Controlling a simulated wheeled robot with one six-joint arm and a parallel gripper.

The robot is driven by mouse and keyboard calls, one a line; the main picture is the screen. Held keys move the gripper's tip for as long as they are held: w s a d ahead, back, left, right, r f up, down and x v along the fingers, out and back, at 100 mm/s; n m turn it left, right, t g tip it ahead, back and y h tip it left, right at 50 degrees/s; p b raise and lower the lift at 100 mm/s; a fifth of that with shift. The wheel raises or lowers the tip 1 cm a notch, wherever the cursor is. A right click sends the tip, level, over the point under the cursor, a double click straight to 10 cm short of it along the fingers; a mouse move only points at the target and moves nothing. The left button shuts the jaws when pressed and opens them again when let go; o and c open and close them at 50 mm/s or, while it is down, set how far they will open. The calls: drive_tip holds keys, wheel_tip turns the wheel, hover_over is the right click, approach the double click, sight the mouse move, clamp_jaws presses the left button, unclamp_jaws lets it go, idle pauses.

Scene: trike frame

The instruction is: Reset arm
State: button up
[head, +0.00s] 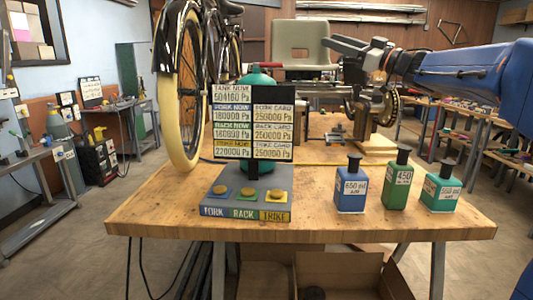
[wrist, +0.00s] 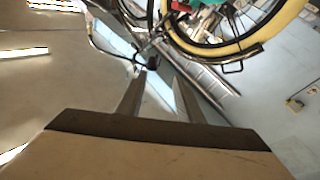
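My gripper (wrist: 160,76) shows in the wrist view with its two fingers apart and nothing between them. In the head view my blue arm reaches in from the right. My gripper (head: 332,42) is at its left end, raised well above the workbench (head: 310,215) and pointing left, in front of a pale chair (head: 300,45). Its fingertips are hard to make out there. In the wrist view a wheel with a yellow tyre (wrist: 235,45) lies beyond the fingers.
A yellow-tyred wheel (head: 172,90) stands at the bench's left. A sign board (head: 252,125) stands behind a button panel (head: 246,203). A blue bottle (head: 351,188), a green bottle (head: 397,183) and a teal bottle (head: 441,190) stand at the right. The front-middle bench is clear.

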drive_tip(key=s+d+f+m+t+h, duration=0.1)
drive_tip(key=s+d+f+m+h, duration=0.6)
drive_tip(key=f+h, duration=0.3)
drive_tip(key=s+d+f+m+h, duration=0.7)
drive_tip(key=s+f+h, duration=0.15)
drive_tip(key=f, duration=0.45)
drive_tip(key=s+a+f+g, duration=0.1)
drive_tip(key=s+f+g, duration=0.2)
drive_tip(key=s+f, duration=0.6)
drive_tip(key=s+a+f+g+y, duration=0.1)
drive_tip(key=s+a+f+g, duration=0.1)
drive_tip(key=s+f, duration=0.7)
drive_tip(key=s+a+f+g+y, duration=0.1)
drive_tip(key=s+a+f+g, duration=0.1)
drive_tip(key=s+f+g, duration=0.3)
drive_tip(key=s+f, duration=0.4)
drive_tip(key=f, duration=0.1)
drive_tip(key=shift+s+a+f+n, duration=0.2)
drive_tip(key=shift+s+f+n, duration=0.1)
drive_tip(key=shift+s+f, duration=0.1)
